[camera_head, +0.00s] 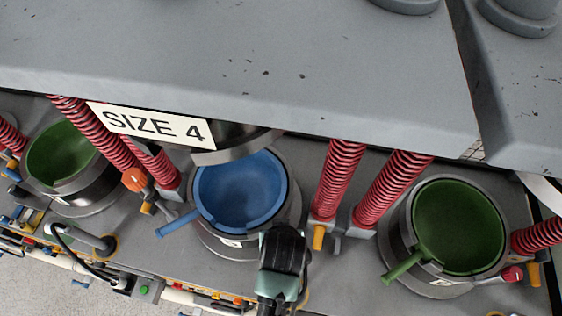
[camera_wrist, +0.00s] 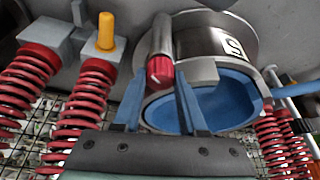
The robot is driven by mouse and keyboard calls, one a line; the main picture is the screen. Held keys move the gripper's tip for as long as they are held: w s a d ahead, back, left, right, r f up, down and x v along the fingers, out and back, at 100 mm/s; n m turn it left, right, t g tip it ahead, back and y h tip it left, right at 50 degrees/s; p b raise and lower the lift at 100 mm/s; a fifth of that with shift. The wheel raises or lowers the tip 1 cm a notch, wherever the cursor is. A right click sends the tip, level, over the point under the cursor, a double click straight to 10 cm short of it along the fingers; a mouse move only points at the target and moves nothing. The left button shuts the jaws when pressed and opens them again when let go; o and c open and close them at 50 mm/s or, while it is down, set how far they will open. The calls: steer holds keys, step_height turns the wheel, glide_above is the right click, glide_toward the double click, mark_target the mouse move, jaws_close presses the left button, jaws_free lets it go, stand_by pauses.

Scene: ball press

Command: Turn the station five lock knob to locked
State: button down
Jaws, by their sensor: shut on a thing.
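The red lock knob (camera_wrist: 160,70) has a light mark on its face and sits on a grey cylindrical housing beside the blue bowl. My gripper (camera_wrist: 158,84) has one finger on each side of the knob and is shut on it. A label (camera_wrist: 233,47) on the metal drum shows a character that looks like a 5 or an S. In the head view my gripper (camera_head: 283,248) is at the lower right rim of the blue bowl (camera_head: 240,190) and hides the knob. Whether the knob stands at locked cannot be read.
The grey press beam (camera_head: 300,85) with the SIZE 4 sign (camera_head: 157,125) overhangs the bowls. Green bowls stand at left (camera_head: 62,155) and right (camera_head: 458,225). Red springs (camera_head: 335,180), a blue handle (camera_head: 178,223) and an orange post (camera_wrist: 106,32) are close by.

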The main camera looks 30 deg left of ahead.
stand_by(0.4)
steer(key=shift+c, duration=2.2)
jaws_free()
